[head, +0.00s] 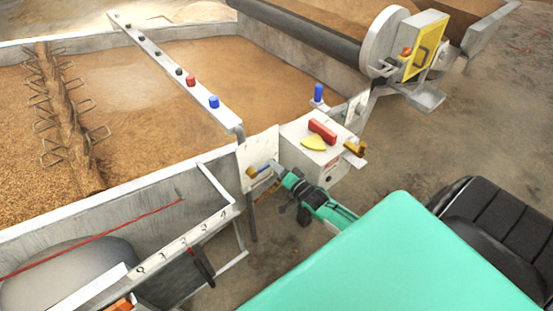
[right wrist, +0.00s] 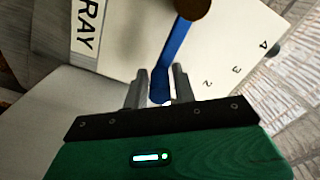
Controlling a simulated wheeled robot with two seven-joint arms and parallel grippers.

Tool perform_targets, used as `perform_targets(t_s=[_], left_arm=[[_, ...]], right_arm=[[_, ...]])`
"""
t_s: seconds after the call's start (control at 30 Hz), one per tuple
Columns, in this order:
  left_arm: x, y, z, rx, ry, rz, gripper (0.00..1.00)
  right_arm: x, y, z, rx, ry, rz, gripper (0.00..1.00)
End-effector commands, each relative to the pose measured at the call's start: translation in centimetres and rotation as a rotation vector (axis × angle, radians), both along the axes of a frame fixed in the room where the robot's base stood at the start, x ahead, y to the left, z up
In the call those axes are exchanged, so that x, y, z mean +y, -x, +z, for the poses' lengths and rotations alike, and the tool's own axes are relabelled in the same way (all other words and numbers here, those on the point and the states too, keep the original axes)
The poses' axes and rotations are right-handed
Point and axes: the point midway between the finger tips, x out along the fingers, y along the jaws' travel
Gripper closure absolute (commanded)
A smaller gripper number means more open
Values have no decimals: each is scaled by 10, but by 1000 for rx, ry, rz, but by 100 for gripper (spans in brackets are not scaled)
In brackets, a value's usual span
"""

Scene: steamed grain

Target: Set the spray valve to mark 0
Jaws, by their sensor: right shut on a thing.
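The spray valve is a blue lever (right wrist: 168,62) on a round brown hub (right wrist: 193,8), mounted on a white panel (right wrist: 225,45). In the right wrist view the marks 2, 3 and 4 show to the right of the lever; marks 0 and 1 are not visible, so its exact mark cannot be told. In the head view the brass-coloured hub (head: 252,172) is on the white panel (head: 259,148). My right gripper (right wrist: 160,86) is shut on the lever's free end; in the head view it (head: 279,172) reaches the panel from the right. My left gripper is not in view.
A white control box (head: 305,160) with a red handle (head: 322,131) and a yellow pointer (head: 313,143) stands just right of the panel. A numbered strip (head: 182,243) runs along the lower left. A grain bed (head: 190,65) lies behind.

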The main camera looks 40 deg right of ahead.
Motion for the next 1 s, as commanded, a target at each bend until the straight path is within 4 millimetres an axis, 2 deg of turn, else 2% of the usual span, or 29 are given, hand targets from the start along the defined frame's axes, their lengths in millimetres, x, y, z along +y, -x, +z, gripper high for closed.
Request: perform_targets(t_s=[0.03, 0.4, 0.43, 0.5, 1.0], left_arm=[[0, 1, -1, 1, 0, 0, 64], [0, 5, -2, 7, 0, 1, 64], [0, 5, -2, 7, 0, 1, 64], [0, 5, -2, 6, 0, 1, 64], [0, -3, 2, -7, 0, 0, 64]], right_arm=[[1, 4, -9, 18, 2, 2, 100], [2, 4, -10, 19, 0, 2, 100], [2, 4, -10, 19, 0, 2, 67], [2, 4, -10, 19, -1, 2, 59], [1, 4, -4, 6, -4, 2, 59]])
